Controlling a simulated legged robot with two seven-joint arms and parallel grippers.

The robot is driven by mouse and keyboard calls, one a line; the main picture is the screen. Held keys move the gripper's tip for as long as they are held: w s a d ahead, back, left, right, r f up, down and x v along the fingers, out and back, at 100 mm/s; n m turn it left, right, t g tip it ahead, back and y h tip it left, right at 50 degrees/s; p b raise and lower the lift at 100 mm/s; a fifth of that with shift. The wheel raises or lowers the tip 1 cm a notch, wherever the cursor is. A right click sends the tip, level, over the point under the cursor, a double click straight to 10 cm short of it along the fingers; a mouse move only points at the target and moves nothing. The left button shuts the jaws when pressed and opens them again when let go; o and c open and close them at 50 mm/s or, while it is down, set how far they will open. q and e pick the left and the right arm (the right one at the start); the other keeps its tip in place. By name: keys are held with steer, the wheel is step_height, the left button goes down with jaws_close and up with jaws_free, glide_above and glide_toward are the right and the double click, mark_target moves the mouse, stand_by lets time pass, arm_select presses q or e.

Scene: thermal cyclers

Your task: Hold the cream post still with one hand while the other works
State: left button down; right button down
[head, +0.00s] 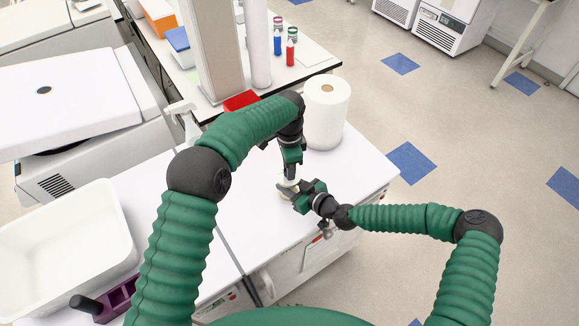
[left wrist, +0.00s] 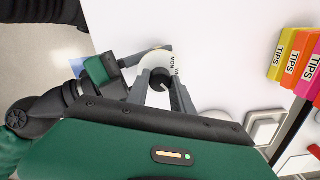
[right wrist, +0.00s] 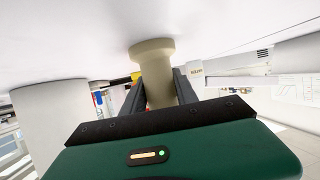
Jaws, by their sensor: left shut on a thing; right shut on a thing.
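The cream post (right wrist: 154,75) stands on the white worktop, its wide round foot showing in the right wrist view. My right gripper (right wrist: 160,90) has a finger on each side of the post and is shut on it. In the head view the right gripper (head: 304,194) comes in low from the right, largely hiding the post (head: 286,192). My left gripper (head: 291,163) reaches down from above, close to the right one. In the left wrist view, the left gripper (left wrist: 160,76) is shut at the dark centre of a white lettered disc (left wrist: 153,62). How disc and post join is hidden.
A white paper roll (head: 327,112) stands just behind the grippers. A white tray (head: 118,225) and a purple rack (head: 120,297) lie at the left. Coloured TIPS boxes (left wrist: 293,62) show in the left wrist view. The worktop's right edge is near.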

arm_select(q)
steer(key=shift+w+r, duration=0.1)
arm_select(e)
steer(key=shift+s+a, duration=0.1)
arm_select(q)
steer(key=c, duration=1.1)
jaws_free()
step_height(320, 180, up, 12)
arm_select(e)
steer(key=c, duration=0.9)
jaws_free()
